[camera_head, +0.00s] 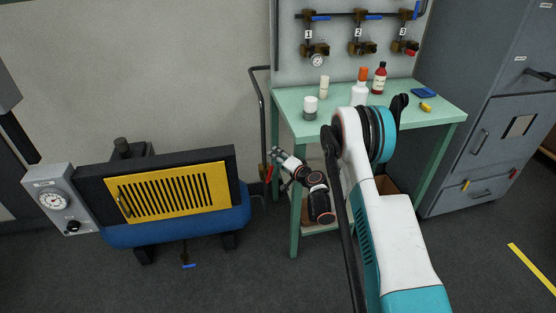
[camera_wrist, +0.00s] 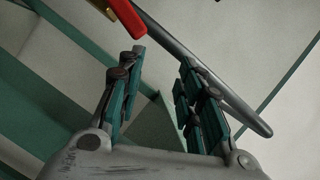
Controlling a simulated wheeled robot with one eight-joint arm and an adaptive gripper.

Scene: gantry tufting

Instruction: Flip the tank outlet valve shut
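A blue tank (camera_head: 180,231) with a yellow slotted front panel (camera_head: 215,190) is at the left in the head view. Below it, near the floor, is a small valve with a blue handle (camera_head: 189,266). My gripper (camera_head: 279,160) is up and to the right of that valve, beside the green table. In the wrist view my gripper (camera_wrist: 160,66) is open, with nothing between its fingers. A red handle (camera_wrist: 127,17) with a brass part shows beyond the left fingertip, apart from it. A red piece (camera_head: 268,172) also shows near my gripper in the head view. The blue-handled valve is not seen in the wrist view.
The green table (camera_head: 433,116) carries bottles and jars. A dark bent rail (camera_head: 261,105) stands left of the table; a grey bar (camera_wrist: 235,104) crosses behind my fingers. A gauge box (camera_head: 55,190) is at the tank's left. Floor before the tank is clear.

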